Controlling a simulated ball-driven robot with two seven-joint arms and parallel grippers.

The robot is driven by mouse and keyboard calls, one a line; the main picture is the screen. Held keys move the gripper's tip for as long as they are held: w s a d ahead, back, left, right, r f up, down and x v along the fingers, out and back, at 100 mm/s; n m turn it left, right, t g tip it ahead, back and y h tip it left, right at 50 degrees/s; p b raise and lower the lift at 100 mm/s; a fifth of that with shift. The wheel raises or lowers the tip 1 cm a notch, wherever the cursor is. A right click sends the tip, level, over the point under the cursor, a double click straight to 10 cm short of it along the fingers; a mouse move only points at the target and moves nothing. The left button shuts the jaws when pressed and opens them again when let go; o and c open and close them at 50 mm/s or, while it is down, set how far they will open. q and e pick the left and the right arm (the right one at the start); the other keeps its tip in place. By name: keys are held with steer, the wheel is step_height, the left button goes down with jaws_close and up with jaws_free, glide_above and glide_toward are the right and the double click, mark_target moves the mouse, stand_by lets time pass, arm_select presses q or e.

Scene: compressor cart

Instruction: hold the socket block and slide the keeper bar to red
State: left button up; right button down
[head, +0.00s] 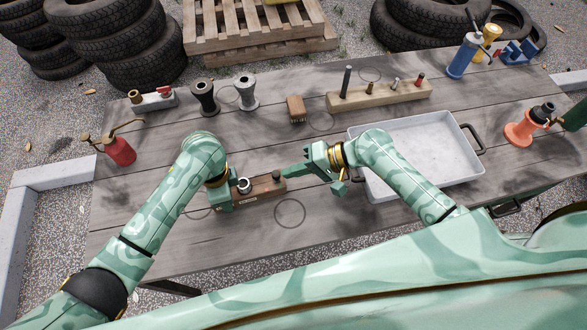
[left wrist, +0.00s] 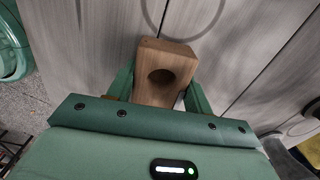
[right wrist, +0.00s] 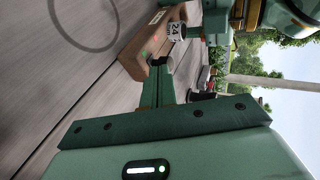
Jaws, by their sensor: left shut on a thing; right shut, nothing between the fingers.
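The socket block (head: 262,192) is a brown wooden block on the table, front centre. A ringed metal piece (head: 243,185) stands in it near its left end; the right wrist view shows a white piece marked 24 (right wrist: 176,31) there. My left gripper (head: 226,199) is shut on the block's left part; in the left wrist view its fingers flank the block (left wrist: 160,88), which shows a dark round hole. My right gripper (head: 285,173) is shut and empty, its tips at the block's right end (right wrist: 150,45). Whether they touch is unclear. I cannot clearly make out the keeper bar.
A grey tray (head: 470,165) lies under and right of my right arm. A wooden rack with pegs (head: 378,96), a small brown brush (head: 296,108) and two dark and grey spools stand behind. A red oil can (head: 120,151) is at left. The table before the block is clear.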

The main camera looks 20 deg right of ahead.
mark_target(275, 177)
steer(key=shift+a, duration=0.15)
arm_select(q)
steer(key=shift+d, duration=0.1)
arm_select(e)
steer(key=shift+a, duration=1.55)
steer(key=d, duration=0.2)
steer(key=s+d, duration=0.1)
steer(key=d, duration=0.2)
steer(key=shift+r, duration=0.15)
steer(key=v, duration=0.9)
steer(key=shift+r, duration=0.1)
arm_select(q)
steer(key=o, duration=1.2)
